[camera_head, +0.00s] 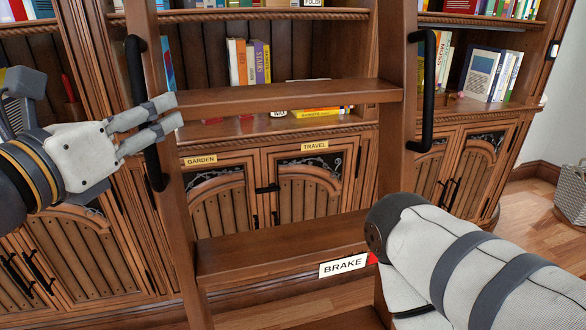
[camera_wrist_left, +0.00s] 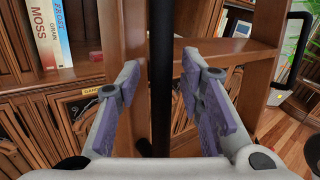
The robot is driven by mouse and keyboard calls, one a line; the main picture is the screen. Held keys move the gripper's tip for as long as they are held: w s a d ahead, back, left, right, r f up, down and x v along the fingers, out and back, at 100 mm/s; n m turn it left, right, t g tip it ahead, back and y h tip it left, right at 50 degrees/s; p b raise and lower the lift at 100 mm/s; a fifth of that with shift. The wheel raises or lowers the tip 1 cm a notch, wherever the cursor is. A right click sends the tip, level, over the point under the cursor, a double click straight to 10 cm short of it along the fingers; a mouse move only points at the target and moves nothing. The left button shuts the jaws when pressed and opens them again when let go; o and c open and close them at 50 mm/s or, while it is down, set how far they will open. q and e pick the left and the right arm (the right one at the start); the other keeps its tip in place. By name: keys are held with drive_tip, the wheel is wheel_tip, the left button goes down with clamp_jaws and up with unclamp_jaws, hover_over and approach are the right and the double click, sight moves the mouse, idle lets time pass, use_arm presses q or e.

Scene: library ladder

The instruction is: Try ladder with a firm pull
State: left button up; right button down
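The wooden ladder (camera_head: 290,97) stands in front of the bookcase, with flat treads and two rails. A black handle (camera_head: 156,168) is on its left rail and another black handle (camera_head: 429,90) on its right rail. My left gripper (camera_head: 176,111) is at the left handle, its fingers crossing it in the head view. In the left wrist view my gripper (camera_wrist_left: 160,68) is open, with the black handle (camera_wrist_left: 161,30) upright between its fingers and a gap on each side. My right arm covers the lower right; its fingers are not visible. A BRAKE label (camera_head: 343,265) is beside a small red part (camera_head: 373,258).
The bookcase (camera_head: 330,150) behind the ladder holds several books and has closed cabinet doors labelled GARDEN (camera_head: 200,160) and TRAVEL (camera_head: 315,146). A grey basket (camera_head: 572,195) stands at the far right. Some wooden floor (camera_head: 525,215) is clear there.

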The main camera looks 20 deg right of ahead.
use_arm(q)
drive_tip(key=shift+s+a, duration=0.15)
drive_tip(key=shift+s, duration=0.1)
drive_tip(key=shift+c, duration=0.4)
clamp_jaws()
drive_tip(key=shift+s, duration=0.1)
drive_tip(key=shift+r, duration=0.1)
idle(1.1)
drive_tip(key=shift+o, duration=0.6)
unclamp_jaws()
drive_tip(key=shift+a, duration=0.1)
